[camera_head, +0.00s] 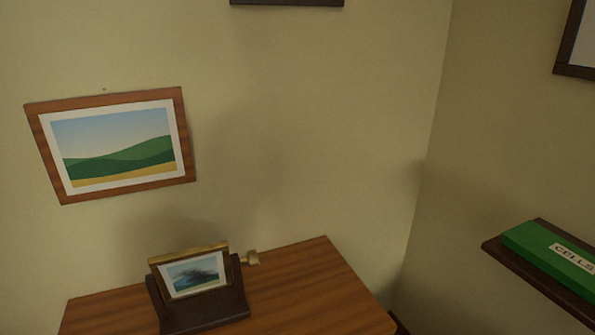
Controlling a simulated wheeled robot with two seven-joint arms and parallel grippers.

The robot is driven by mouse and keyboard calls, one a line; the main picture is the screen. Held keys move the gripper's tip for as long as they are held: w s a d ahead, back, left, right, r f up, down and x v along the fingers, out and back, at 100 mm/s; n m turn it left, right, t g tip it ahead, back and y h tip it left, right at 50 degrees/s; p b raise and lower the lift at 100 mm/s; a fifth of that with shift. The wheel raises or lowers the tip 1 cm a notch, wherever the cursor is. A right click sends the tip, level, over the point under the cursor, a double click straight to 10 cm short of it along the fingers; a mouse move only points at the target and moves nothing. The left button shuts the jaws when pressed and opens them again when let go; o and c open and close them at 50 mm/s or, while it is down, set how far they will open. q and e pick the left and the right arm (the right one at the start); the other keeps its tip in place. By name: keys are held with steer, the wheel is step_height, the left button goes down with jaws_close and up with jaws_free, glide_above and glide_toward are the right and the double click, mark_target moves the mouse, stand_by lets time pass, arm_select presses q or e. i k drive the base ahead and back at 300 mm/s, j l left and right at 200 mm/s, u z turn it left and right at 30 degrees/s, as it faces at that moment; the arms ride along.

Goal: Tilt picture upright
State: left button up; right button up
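A small picture in a brass-coloured frame (192,274) sits in a dark stand (206,312) on a wooden table. It shows a dark shape over blue-green. It looks tilted rather than vertical, but I cannot tell the exact angle. A brass-coloured knob (251,258) sticks out at the stand's right side. A larger wood-framed picture of green hills (118,148) hangs on the wall at left, below a small nail; its outline looks slightly skewed in this view. Neither of my grippers shows in the head view.
The wooden table (310,282) is bare right of the stand. A dark shelf (528,278) on the right wall holds a green box (545,248) with lettering. Parts of other dark frames show at the top (287,2) and upper right (575,71).

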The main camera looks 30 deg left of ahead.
mark_target(181, 274)
steer(key=u, duration=1.55)
